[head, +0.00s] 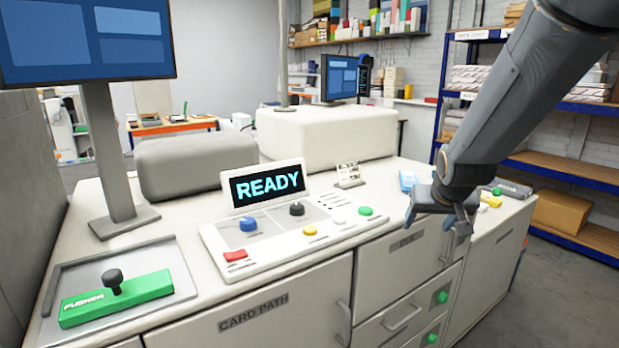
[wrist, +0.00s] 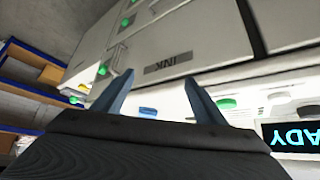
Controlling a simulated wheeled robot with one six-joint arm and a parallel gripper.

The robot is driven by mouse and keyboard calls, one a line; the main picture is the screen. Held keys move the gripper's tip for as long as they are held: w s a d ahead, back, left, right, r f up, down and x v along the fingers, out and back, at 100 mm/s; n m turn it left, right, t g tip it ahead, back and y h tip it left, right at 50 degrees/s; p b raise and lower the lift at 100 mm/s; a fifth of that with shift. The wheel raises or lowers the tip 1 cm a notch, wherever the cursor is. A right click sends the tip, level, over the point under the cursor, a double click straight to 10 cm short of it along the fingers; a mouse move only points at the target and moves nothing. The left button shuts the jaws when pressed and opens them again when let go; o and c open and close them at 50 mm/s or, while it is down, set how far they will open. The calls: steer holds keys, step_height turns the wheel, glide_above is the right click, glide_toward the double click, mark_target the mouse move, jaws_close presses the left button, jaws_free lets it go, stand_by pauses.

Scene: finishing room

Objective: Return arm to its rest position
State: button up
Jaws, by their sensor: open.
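My gripper (head: 440,222) is open and empty in the head view. It hangs from my dark grey arm (head: 500,95) at the right, in front of the counter's front edge near the INK drawer (head: 403,245). In the wrist view, the two blue-grey fingers of my gripper (wrist: 160,95) stand apart with nothing between them. The INK drawer front (wrist: 168,62) shows beyond them, and the picture is turned upside down.
A control panel (head: 325,228) with a READY screen (head: 268,186) sits on the counter, left of my gripper. A green pusher (head: 115,298) lies in a tray at the left. A monitor (head: 85,40) stands behind it. Blue shelving (head: 583,178) stands at the right.

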steer(key=s+a+f+n+g, duration=0.1)
steer(key=s+a+f+g, duration=0.2)
steer(key=s, duration=0.8)
steer(key=s+a+f+g+y, duration=0.1)
steer(key=s+a+f+g, duration=0.2)
steer(key=s+a+f, duration=0.3)
steer(key=s+f+b, duration=0.1)
steer(key=s+f, duration=0.1)
steer(key=s, duration=0.3)
steer(key=shift+s+n, duration=0.35)
steer(key=shift+n, duration=0.05)
